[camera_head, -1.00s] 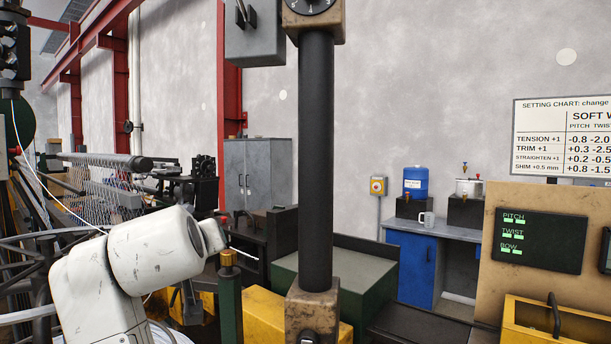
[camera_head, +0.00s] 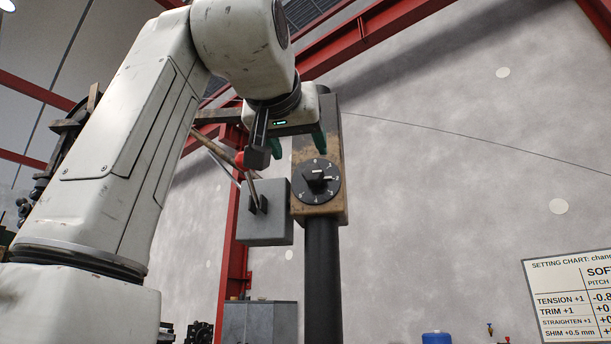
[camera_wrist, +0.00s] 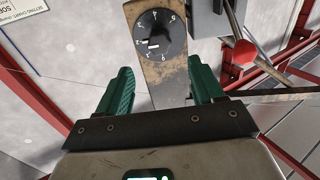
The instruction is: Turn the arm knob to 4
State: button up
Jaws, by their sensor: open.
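The arm knob (camera_head: 316,175) is a dark knob on a round black dial with white numbers. The dial sits on a worn tan box on top of a dark post. The knob has a short white mark, which seems to lie toward the 2; the exact setting is too small to be sure of. In the wrist view the dial (camera_wrist: 160,36) is beyond the fingertips, near the top of the picture. My gripper (camera_head: 298,146) is open and empty, with green fingers. It is just above the dial in the head view. In the wrist view its fingers (camera_wrist: 161,80) are spread and apart from the knob.
A grey box (camera_head: 262,222) with a lever hangs left of the dial. The lever's red ball (camera_wrist: 244,52) is close to the right finger in the wrist view. The setting chart (camera_head: 575,295) stands at the lower right. The wall right of the dial is clear.

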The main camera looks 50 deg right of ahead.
aim_at(312, 173)
jog(key=p+x, duration=0.3)
jog(key=x, duration=0.6)
jog(key=shift+d+r, duration=0.1)
jog(key=shift+d, duration=0.05)
jog(key=shift+x, duration=0.75)
jog(key=c, duration=1)
jog(key=shift+c, duration=0.2)
